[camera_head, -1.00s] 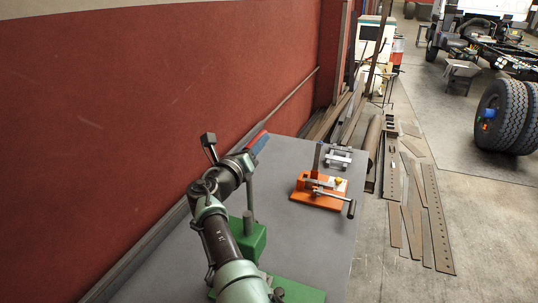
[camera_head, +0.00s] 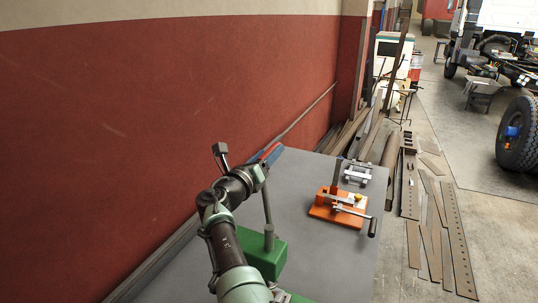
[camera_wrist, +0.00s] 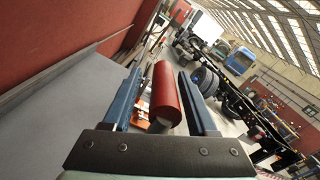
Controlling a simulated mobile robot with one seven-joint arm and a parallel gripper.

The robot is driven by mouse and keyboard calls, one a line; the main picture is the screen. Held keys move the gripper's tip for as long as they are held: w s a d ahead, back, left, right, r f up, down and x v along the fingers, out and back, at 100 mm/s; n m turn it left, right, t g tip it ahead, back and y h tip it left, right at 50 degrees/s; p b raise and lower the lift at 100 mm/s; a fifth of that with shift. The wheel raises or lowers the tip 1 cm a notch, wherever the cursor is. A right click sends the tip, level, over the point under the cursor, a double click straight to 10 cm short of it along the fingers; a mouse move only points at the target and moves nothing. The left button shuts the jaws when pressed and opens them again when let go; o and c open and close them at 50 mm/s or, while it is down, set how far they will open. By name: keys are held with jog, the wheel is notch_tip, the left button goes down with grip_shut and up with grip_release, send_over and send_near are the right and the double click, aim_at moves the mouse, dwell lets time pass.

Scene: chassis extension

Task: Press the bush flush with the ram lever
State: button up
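My gripper (camera_head: 271,153) is at the far end of my arm, above the table, near the red wall. In the wrist view, its two blue fingers (camera_wrist: 160,95) stand apart on either side of a red cylindrical grip (camera_wrist: 166,92), which looks like a lever handle. A gap shows at its left; contact on the right cannot be told. A green stand (camera_head: 266,256) with a grey post (camera_head: 267,208) stands below my gripper, partly hidden by my arm. An orange fixture (camera_head: 325,212) with an upright piece, a yellow part (camera_head: 359,198) and a dark-handled crank (camera_head: 373,227) stands to the right. I cannot identify the bush.
The grey table (camera_head: 330,260) runs along the red wall (camera_head: 150,130). A small grey metal frame (camera_head: 356,172) stands behind the orange fixture. Steel plates and bars (camera_head: 455,245) lie on the floor to the right. The table's right front area is clear.

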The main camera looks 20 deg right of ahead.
jog(key=shift+s, duration=0.15)
jog(key=s+a+p, duration=0.1)
jog(key=p, duration=0.2)
jog(key=shift+a+r, duration=0.2)
jog(key=v, duration=1.1)
jog(key=shift+f+p, duration=0.2)
jog(key=shift+p, duration=0.15)
